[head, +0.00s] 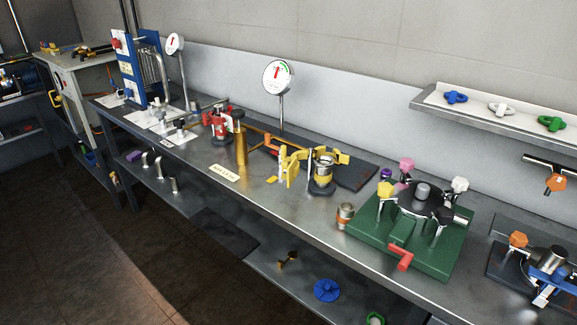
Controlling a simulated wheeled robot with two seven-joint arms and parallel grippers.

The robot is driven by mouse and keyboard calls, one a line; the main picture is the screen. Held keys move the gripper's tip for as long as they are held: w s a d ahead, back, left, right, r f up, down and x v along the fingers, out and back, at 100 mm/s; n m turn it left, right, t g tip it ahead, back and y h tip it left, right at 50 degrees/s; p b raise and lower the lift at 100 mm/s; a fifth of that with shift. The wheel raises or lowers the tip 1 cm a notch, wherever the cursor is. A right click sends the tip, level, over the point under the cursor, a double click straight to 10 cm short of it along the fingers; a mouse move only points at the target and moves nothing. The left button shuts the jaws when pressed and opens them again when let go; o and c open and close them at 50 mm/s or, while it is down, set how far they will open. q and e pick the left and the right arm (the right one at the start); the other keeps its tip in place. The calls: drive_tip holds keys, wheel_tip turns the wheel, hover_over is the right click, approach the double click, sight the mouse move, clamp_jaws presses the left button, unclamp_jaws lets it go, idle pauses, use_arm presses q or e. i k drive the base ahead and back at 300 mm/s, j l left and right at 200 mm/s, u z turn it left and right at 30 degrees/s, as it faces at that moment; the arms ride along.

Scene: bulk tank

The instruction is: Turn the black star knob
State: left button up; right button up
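On the metal bench at the right stands a green base plate (368,236) with a round dark fixture on it. Star-shaped knobs in several colours sit around the fixture. A pink knob (407,165) and a white knob (459,185) stand at the back of the same fixture. Neither of my grippers is in view.
A red handle (404,260) juts from the fixture's front. A copper-coloured cup (345,215) stands left of the green plate. An orange-knobbed device (518,240) is at the right. A shelf (480,118) with coloured knobs hangs above. The bench front near the label (223,173) is mostly clear.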

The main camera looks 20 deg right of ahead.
sight(178, 123)
drive_tip(key=i+j, duration=0.25)
drive_tip(key=i, duration=0.2)
drive_tip(key=i+j, duration=0.55)
drive_tip(key=i, duration=0.3)
drive_tip(key=z, duration=1.25)
